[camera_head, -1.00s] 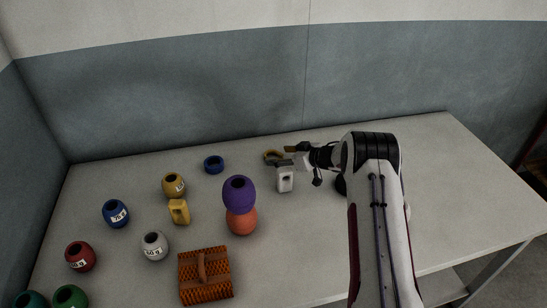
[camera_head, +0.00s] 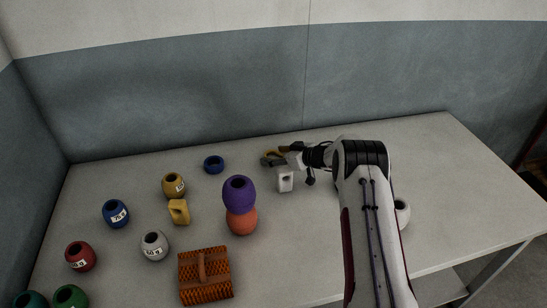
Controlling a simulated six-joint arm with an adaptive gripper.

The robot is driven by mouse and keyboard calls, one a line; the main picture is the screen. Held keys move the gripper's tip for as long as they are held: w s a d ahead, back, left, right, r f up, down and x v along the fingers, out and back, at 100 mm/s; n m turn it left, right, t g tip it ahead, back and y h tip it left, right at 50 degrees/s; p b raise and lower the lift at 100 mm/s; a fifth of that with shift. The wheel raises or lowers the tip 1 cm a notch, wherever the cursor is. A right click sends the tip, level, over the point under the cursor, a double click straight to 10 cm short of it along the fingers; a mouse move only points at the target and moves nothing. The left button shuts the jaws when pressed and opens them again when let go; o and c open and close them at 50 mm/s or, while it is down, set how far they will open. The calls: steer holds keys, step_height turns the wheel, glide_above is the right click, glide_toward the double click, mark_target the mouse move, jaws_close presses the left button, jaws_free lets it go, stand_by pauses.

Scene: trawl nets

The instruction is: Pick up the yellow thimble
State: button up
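The yellow thimble (camera_head: 275,153) looks like a small yellow-brown ring near the back of the table, left of my arm's end. My gripper (camera_head: 274,156) is at the thimble, with its dark fingers apart and reaching over it. The fingers partly hide the thimble. I see no sign that they are closed on it, and contact is too small to tell.
A white block with a hole (camera_head: 285,181) stands just in front of my gripper. A blue ring (camera_head: 213,165) lies to the left. A purple piece (camera_head: 239,192) on an orange one (camera_head: 241,221), a yellow block (camera_head: 179,211) and a woven basket (camera_head: 205,275) stand nearer.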

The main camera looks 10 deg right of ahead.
mark_target(276, 156)
steer(key=c, duration=1)
steer(key=shift+o, duration=0.2)
steer(key=shift+r, duration=0.15)
step_height(276, 156, up, 10)
